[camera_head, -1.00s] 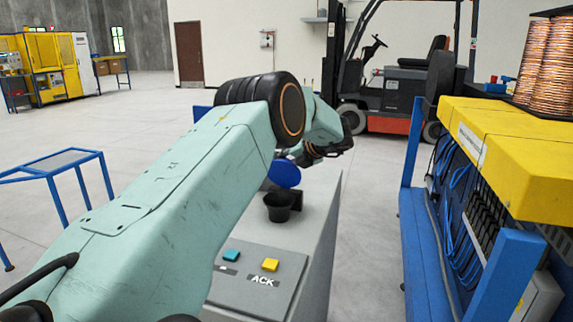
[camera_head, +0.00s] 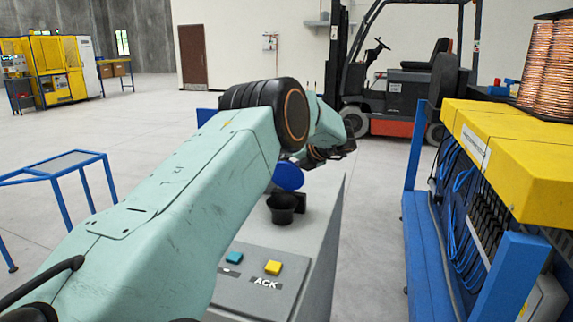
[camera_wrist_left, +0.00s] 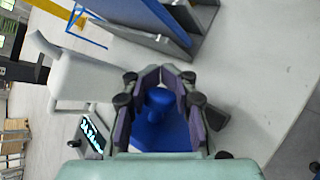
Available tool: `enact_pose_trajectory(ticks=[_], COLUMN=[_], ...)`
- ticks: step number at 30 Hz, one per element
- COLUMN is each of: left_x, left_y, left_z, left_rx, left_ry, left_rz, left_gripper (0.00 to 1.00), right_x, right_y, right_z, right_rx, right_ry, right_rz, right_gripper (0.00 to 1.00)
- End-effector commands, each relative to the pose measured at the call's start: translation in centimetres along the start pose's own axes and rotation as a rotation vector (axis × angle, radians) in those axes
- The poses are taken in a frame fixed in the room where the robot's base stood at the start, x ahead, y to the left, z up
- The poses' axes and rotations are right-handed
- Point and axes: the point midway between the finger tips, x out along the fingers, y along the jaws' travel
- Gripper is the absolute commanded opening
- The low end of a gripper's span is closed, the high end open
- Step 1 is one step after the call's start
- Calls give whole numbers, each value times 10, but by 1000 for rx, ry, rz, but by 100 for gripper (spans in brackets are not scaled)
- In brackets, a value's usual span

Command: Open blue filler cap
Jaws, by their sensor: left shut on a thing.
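The blue filler cap (camera_head: 288,176) shows as a round disc above the black filler cup (camera_head: 282,207) on the grey console. The cap is tilted up and the cup's mouth is uncovered. I cannot tell whether a hinge joins them. My left gripper (camera_head: 312,157) is at the cap's upper edge, partly hidden behind my own arm. In the left wrist view the fingers (camera_wrist_left: 158,92) are shut around the blue knob of the cap (camera_wrist_left: 157,115). My right gripper is not in view.
The grey console (camera_head: 322,215) carries a teal button (camera_head: 234,257) and a yellow button (camera_head: 273,268) marked ACK. A blue rack with yellow covers (camera_head: 500,140) stands at the right. A blue-framed table (camera_head: 65,165) is at the left. A forklift (camera_head: 405,90) stands behind, with open floor between.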

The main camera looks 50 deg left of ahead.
Motion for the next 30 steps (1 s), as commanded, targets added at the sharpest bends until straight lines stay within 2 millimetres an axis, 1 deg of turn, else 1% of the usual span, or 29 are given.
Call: enact_pose_trajectory(ticks=[1,10,11,21,22,30], left_x=[-4,-4,-4,-3,-3,-3], left_y=[-6,-6,-6,-5,-5,-3], left_z=[1,0,0,0,0,0], left_rx=[4,4,4,4,3,2], left_ry=[-8,-6,-6,-5,-5,-4], left_rz=[-13,-13,-13,-10,-9,-6], left_gripper=[0,0,22,50,52,52], right_x=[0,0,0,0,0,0], right_y=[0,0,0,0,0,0], right_z=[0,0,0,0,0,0], right_rx=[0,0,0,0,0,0], right_ry=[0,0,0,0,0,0], right_rz=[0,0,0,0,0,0], right_gripper=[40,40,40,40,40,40])
